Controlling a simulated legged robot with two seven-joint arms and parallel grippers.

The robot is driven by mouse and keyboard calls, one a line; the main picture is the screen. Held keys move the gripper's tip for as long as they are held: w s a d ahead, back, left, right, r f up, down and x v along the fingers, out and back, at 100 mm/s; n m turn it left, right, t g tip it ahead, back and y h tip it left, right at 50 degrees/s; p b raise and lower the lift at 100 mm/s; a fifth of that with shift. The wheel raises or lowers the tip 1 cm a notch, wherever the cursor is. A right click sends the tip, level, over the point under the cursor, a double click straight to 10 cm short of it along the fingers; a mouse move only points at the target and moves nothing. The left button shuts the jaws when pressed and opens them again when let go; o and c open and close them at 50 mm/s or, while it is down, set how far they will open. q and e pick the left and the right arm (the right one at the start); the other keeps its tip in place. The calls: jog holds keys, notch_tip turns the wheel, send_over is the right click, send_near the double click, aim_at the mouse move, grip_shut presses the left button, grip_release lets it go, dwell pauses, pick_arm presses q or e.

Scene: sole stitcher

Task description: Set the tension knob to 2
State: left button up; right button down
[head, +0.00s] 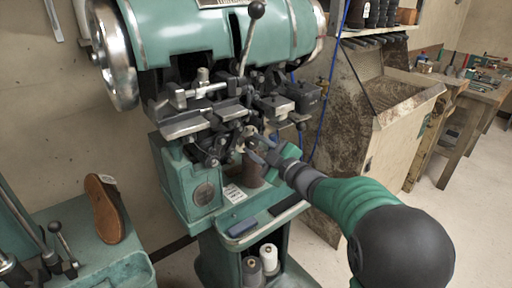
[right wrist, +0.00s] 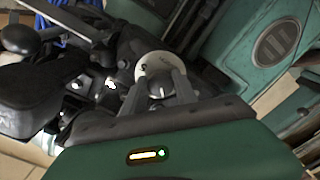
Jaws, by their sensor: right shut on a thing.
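The green sole stitcher (head: 215,35) stands in the middle of the head view. Its tension knob (right wrist: 160,88) shows in the right wrist view as a small dark knob in front of a pale round dial (right wrist: 150,63). The dial's numbers and the knob's setting are too small to read. My right gripper (head: 258,148) reaches in from the lower right to the front of the stitching head. In the right wrist view its two fingers (right wrist: 159,92) are on either side of the knob, shut on it. My fingers hide part of the knob. My left gripper is not in view.
A ball-topped lever (head: 255,10) rises above the stitching head. A brown shoe sole (head: 105,208) leans on a green machine at the left. Thread spools (head: 269,258) stand in the pedestal below. A dusty cabinet (head: 400,135) stands close by on the right.

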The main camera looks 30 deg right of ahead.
jog(key=shift+f, duration=0.1)
jog(key=c, duration=1)
grip_release()
jog(key=shift+o, duration=0.2)
jog(key=s+d+p, duration=0.1)
jog(key=s, duration=1.5)
jog(key=shift+s+d+p, duration=0.15)
jog(key=shift+s+p, duration=0.2)
jog(key=shift+s, duration=0.05)
